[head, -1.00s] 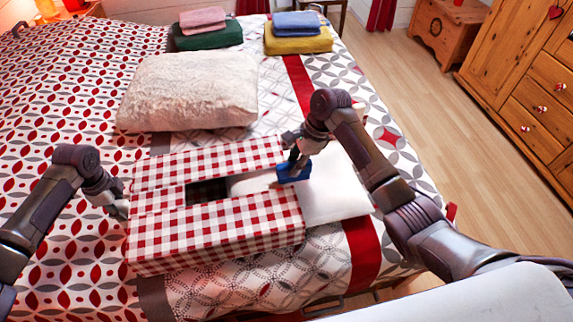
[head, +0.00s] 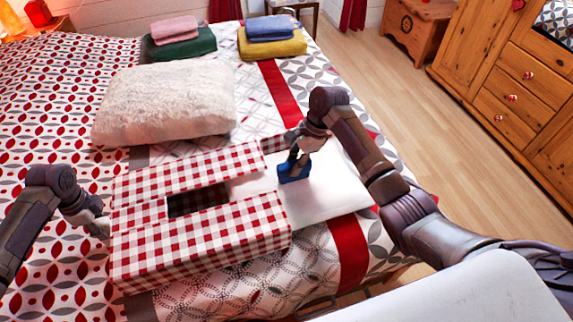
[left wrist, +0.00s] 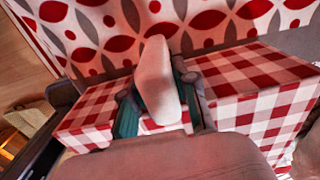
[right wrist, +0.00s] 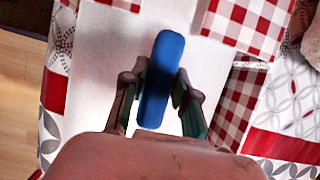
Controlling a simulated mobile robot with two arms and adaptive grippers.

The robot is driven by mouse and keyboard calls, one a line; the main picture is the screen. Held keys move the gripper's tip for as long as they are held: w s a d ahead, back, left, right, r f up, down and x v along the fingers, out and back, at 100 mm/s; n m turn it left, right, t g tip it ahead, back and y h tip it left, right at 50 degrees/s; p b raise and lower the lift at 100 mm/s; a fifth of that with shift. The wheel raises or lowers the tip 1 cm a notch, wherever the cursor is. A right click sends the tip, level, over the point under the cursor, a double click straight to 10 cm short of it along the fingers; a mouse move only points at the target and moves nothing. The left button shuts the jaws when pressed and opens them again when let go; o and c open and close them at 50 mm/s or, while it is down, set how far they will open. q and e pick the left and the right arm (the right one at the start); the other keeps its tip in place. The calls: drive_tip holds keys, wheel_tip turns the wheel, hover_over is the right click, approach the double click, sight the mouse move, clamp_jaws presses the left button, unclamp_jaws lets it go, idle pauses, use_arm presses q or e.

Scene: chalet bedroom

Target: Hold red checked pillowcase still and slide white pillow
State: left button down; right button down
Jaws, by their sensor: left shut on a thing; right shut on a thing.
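The red checked pillowcase (head: 200,243) lies on the bed like a flat box, with a dark slot (head: 195,200) along its top. The flat white pillow (head: 330,190) reaches from inside the case's right end out onto the bed; its inner part is hidden. My right gripper (head: 293,170) is shut on a blue grip piece (right wrist: 160,80) on the pillow, outside the case. My left gripper (head: 100,222) is at the case's left end, shut on a pale grip piece (left wrist: 158,82) against the checked cloth, also seen in the left wrist view.
A fluffy cream pillow (head: 165,100) lies behind the case. Folded green (head: 180,47) and yellow (head: 272,45) textiles lie at the far bed edge. A wooden cabinet (head: 500,80) stands right, beyond clear floor (head: 390,100).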

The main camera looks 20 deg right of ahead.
sight(310, 158)
drive_tip(key=shift+d, duration=0.15)
drive_tip(key=shift+w+d, duration=0.1)
drive_tip(key=shift+d, duration=1.9)
drive_tip(key=shift+w+d, duration=0.1)
drive_tip(key=shift+d, duration=1.8)
drive_tip(key=shift+d, duration=2)
drive_tip(key=shift+w+d, duration=0.15)
drive_tip(key=shift+d, duration=1.35)
drive_tip(key=c, duration=0.8)
unclamp_jaws()
